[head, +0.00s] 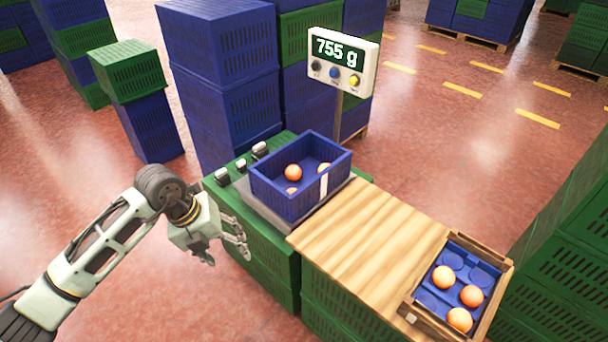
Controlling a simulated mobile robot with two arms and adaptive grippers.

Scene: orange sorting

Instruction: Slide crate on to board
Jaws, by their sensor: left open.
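A blue crate (272,190) with several oranges in it, one of them (293,172) near its middle, sits on the grey scale platform (258,219). A white strip marks its front wall. The wooden board (362,238) lies directly to the right of the scale and its top is bare on the near side. My left gripper (242,248) is open and empty, left of and in front of the crate, apart from it. My right gripper is not in view.
The scale display (343,64) reads 755 g. A wooden tray (407,308) with a blue insert and three oranges stands at the board's right end. Tall crate stacks (222,90) rise behind; green crates (560,270) stand at right.

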